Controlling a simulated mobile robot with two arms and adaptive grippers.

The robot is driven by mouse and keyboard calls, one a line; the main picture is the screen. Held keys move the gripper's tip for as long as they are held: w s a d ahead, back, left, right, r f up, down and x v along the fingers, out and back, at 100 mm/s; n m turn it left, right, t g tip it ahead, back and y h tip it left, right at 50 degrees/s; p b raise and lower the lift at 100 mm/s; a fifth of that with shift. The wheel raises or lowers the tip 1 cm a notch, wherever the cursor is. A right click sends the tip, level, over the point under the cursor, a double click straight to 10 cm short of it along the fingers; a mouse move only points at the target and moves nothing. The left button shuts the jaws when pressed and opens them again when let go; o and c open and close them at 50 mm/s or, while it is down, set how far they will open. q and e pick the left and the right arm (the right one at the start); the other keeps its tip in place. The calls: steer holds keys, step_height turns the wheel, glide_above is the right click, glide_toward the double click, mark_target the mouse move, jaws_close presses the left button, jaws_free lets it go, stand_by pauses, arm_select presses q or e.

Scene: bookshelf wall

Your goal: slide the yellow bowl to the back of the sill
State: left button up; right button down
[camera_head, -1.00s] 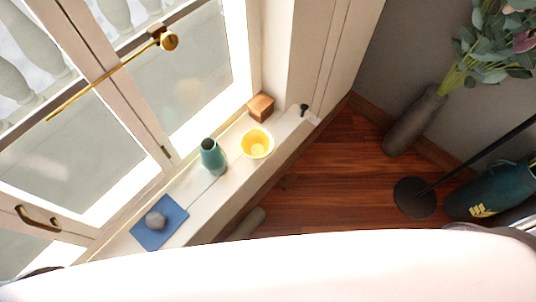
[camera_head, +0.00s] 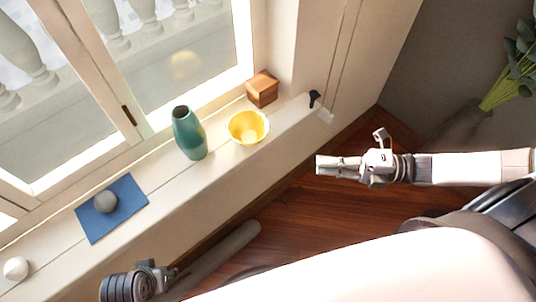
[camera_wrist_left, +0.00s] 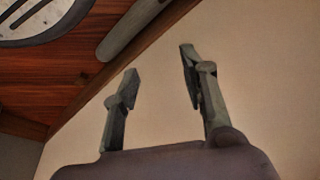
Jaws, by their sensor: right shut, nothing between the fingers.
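The yellow bowl (camera_head: 248,128) stands upright on the white window sill (camera_head: 175,208), between the green vase and the sill's front edge at the right. My right gripper (camera_head: 320,166) is shut and empty, to the right of the bowl and in front of the sill, apart from both. My left gripper (camera_head: 172,275) is low in the head view, in front of the sill, and its fingers are hard to make out there. In the left wrist view the left fingers (camera_wrist_left: 160,88) are spread apart with nothing between them, facing a pale surface.
A green vase (camera_head: 188,134) stands left of the bowl. A grey stone (camera_head: 105,202) lies on a blue cloth (camera_head: 128,190). A white round object (camera_head: 15,268) sits at the far left.

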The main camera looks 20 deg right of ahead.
mark_target(265, 132)
arm_select(q)
steer(key=b+v, duration=0.2)
steer(key=v, duration=0.5)
steer(key=shift+w+r+t, duration=0.2)
steer(key=shift+r+t, duration=0.1)
steer(key=shift+r, duration=0.1)
arm_select(e)
steer(key=w+d+x, duration=0.1)
steer(key=w+x, duration=0.1)
steer(key=x, duration=1)
steer(key=shift+w+a, duration=0.2)
steer(key=shift+w, duration=0.3)
arm_select(q)
steer(key=shift+a, duration=0.15)
arm_select(e)
steer(key=w, duration=0.2)
steer(key=w+a, duration=0.1)
steer(key=w, duration=0.1)
steer(key=w+a, duration=0.1)
steer(key=w, duration=0.1)
steer(key=shift+w+a+b, duration=0.15)
steer(key=shift+w+b, duration=0.15)
steer(key=shift+b, duration=0.05)
arm_select(q)
steer(key=shift+f, duration=0.15)
steer(key=shift+s, duration=0.1)
arm_select(e)
steer(key=shift+s, duration=0.1)
